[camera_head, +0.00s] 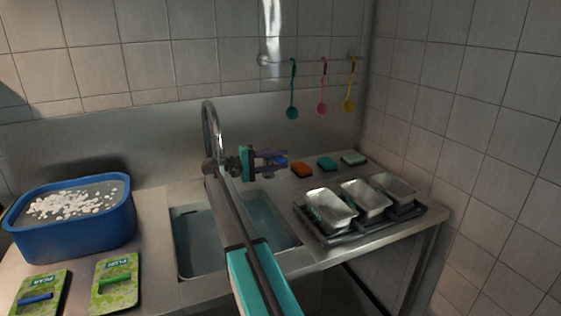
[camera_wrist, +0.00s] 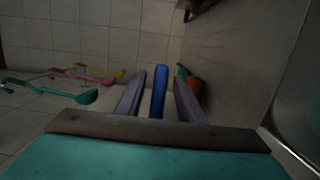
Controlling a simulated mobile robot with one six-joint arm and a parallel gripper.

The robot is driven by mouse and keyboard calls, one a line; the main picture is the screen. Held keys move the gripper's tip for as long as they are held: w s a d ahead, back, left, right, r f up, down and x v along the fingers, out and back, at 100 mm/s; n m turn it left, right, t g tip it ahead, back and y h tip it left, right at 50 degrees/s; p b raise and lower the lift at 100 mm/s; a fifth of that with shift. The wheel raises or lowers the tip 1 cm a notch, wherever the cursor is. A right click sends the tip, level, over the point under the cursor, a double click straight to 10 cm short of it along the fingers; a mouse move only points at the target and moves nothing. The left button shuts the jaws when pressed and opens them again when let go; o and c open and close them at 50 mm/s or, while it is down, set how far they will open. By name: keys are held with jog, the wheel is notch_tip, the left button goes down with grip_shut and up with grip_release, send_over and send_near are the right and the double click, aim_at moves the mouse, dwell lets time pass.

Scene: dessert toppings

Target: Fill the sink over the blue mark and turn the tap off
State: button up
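The metal tap (camera_head: 209,122) curves up at the back edge of the sink (camera_head: 181,260). The sink holds bluish water (camera_head: 262,222); my arm crosses in front of part of it. I cannot make out a blue mark or a running stream. My gripper (camera_head: 272,160) is just right of the tap, above the back of the counter. In the wrist view, my gripper's two purple fingers (camera_wrist: 159,98) are apart, with a slim blue bar (camera_wrist: 160,88) between them. Gaps show on both sides of the bar. I cannot tell for sure whether it is the tap's handle.
A blue tub (camera_head: 75,232) with white pieces in water stands left. Two green packets (camera_head: 117,268) lie before it. Metal tins (camera_head: 331,209) sit on a dark rack at right. Sponges (camera_head: 302,170) lie behind them; coloured ladles (camera_head: 322,105) hang on the wall.

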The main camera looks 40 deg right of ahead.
aim_at(276, 160)
jog(key=shift+b+v, duration=0.35)
jog(key=shift+v, duration=3.35)
